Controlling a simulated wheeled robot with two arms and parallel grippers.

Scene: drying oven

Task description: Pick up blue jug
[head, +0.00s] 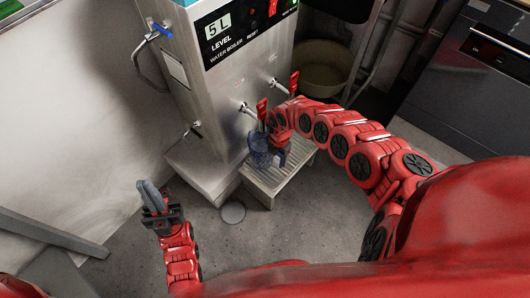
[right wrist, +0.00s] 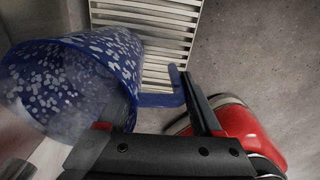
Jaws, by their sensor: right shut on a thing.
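The blue jug (head: 261,150) is dark blue with pale speckles. In the head view it is just above or on the slatted stand in front of the water boiler; I cannot tell if it touches the slats. It also shows large in the right wrist view (right wrist: 85,75), with its blue handle (right wrist: 160,99) at the jaws. My right gripper (head: 279,146) is shut on the jug by the handle, and the arm partly hides the jug. My left gripper (head: 151,196) is empty, low at the left and well away from the jug; its finger gap is unclear.
The steel water boiler (head: 222,85) stands behind the jug, with a tap (head: 247,109) close above it. The slatted stand (head: 262,186) is under the jug. A round bin (head: 322,70) and a dark appliance (head: 470,75) are at the back right. Floor is clear in front.

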